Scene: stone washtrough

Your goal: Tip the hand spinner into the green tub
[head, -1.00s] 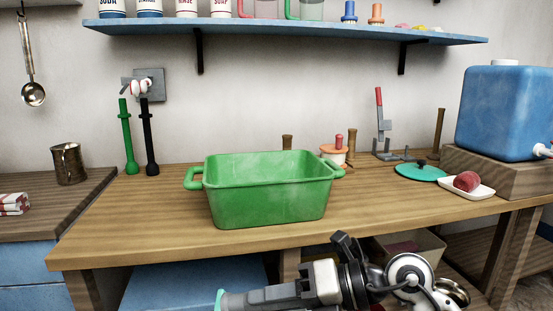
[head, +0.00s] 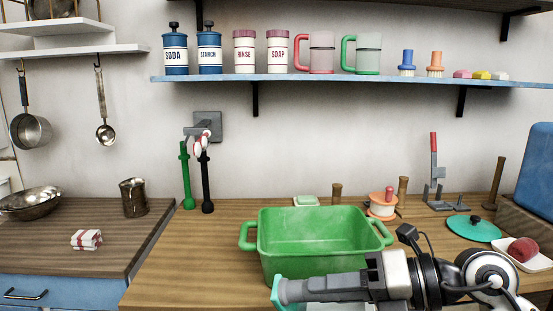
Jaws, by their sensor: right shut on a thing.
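The green tub (head: 290,262) stands on the wooden counter, open at the top, with a handle at each end. Its inside looks empty where it shows. My right gripper (head: 287,291) comes in from the lower right, in front of the tub, and hides its lower front. It is shut on a teal thing (head: 276,293), likely the hand spinner, mostly hidden by the gripper and cut off by the lower edge. A teal lid (head: 474,229) with a dark knob lies on the counter at the right. My left gripper is not in view.
Behind the tub stand an orange and white reel-like item (head: 383,207), brown pegs (head: 403,190) and a grey stand with a red handle (head: 434,175). A white dish (head: 533,257) with a red roll is at the right.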

